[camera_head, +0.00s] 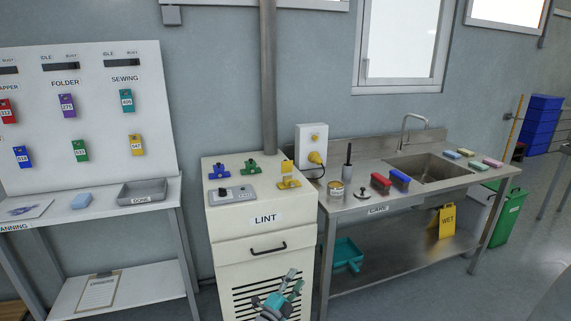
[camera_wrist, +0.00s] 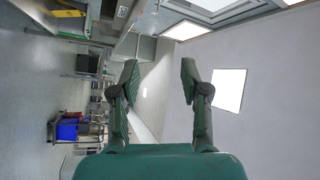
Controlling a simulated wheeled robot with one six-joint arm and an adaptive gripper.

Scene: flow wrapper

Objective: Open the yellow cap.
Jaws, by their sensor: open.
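A yellow piece (camera_head: 289,183) sits on top of the white LINT cabinet (camera_head: 225,222), near its right edge. My gripper (camera_head: 292,281) is in front of the cabinet's slatted lower front, well below the top and apart from the yellow pieces. In the wrist view my gripper (camera_wrist: 159,80) has its two fingers spread wide with nothing between them. The wrist view shows no yellow cap.
A blue piece (camera_head: 219,170), a green piece (camera_head: 252,167) and a grey control panel (camera_head: 232,194) share the cabinet top. A white box (camera_head: 312,142) with a yellow plug (camera_head: 315,157) stands behind right. The steel sink bench (camera_head: 350,202) adjoins on the right.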

